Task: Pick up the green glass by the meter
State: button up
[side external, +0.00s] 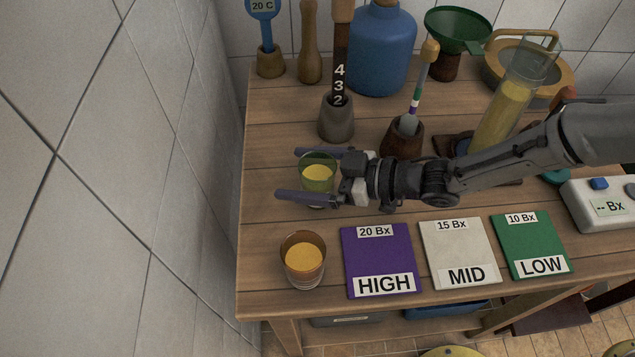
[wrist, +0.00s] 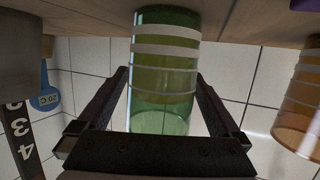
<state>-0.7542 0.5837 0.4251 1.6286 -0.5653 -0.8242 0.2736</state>
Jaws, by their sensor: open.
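The green glass (side external: 318,186) stands on the wooden table at the left, holding yellow liquid, in front of the stone pot with the numbered stick. My gripper (side external: 288,173) is open, with one finger on each side of this glass. In the wrist view the green glass (wrist: 165,75), with pale bands, stands between the open fingers (wrist: 161,72), with visible gaps at the sides. The picture there is upside down. A meter with a "Bx" display (side external: 610,207) lies at the right, well away from this glass.
An amber glass (side external: 303,260) stands nearer the front, also in the wrist view (wrist: 298,105). Purple (side external: 378,258), white (side external: 458,262) and green (side external: 530,240) cards lie to its right. The stone pot (side external: 336,122) and brown holder (side external: 402,141) stand behind. A teal object (side external: 555,177) is partly hidden by my arm.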

jog(key=shift+c, duration=0.3)
grip_shut()
dwell(0.3)
jog(key=shift+a+r, duration=0.1)
jog(key=shift+r, duration=0.1)
notch_tip(320, 180, up, 18)
jog(key=shift+f, duration=0.2)
dwell(1.2)
dwell(0.5)
